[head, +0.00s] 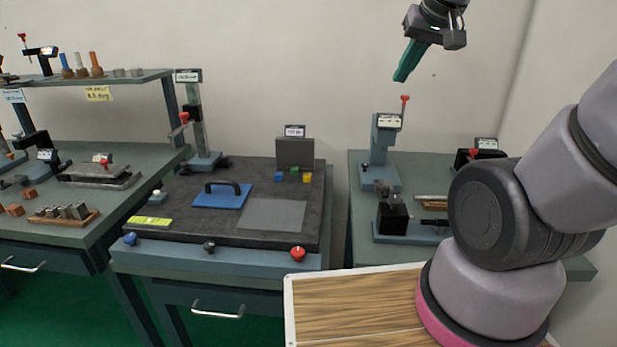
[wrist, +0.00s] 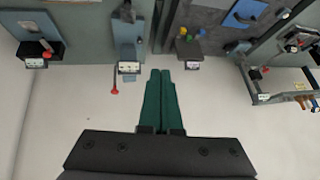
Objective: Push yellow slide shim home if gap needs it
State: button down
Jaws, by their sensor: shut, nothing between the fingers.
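A small yellow block (head: 307,178), which looks like the yellow slide shim, sits at the front right of a grey upright block (head: 295,153) on the dark bench plate. A green block (head: 294,171) and a blue block (head: 279,180) are beside it. In the wrist view the yellow block (wrist: 183,30) is tiny, near the grey block (wrist: 187,48). The gap behind the shim is too small to make out. My gripper (head: 399,79), with green fingers, is shut and empty, high above and right of the block. Its closed fingers (wrist: 160,72) show in the wrist view.
A blue plate with a black handle (head: 222,194) and a grey square (head: 272,214) lie on the bench plate. A red knob (head: 298,254) is at the front edge. A post with a red-tipped lever (head: 387,135) stands on the right bench. The air around my gripper is clear.

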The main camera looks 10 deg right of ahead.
jog(key=w+a+f+n, duration=0.1)
jog(key=w+f+n, duration=0.2)
jog(key=w+f, duration=0.3)
jog(key=n+y, duration=0.2)
jog(key=n, duration=1.1)
send_near(304, 183)
jog(key=f, duration=0.1)
jog(key=a+f, duration=0.1)
jog(key=s+a+f, duration=0.1)
jog(key=f, duration=0.1)
jog(key=shift+s, duration=0.1)
jog(key=w, duration=0.2)
jog(key=shift+w+d+r, duration=0.2)
jog(key=shift+w+d, duration=0.1)
jog(key=shift+d, duration=0.05)
jog(key=shift+w, duration=0.6)
jog(key=shift+w+d, duration=0.2)
jog(key=shift+w, duration=0.65)
jog(key=shift+w+d, duration=0.2)
jog(key=shift+w, duration=0.7)
jog(key=shift+w+d, duration=0.2)
jog(key=shift+w, duration=0.65)
jog(key=shift+r, duration=0.1)
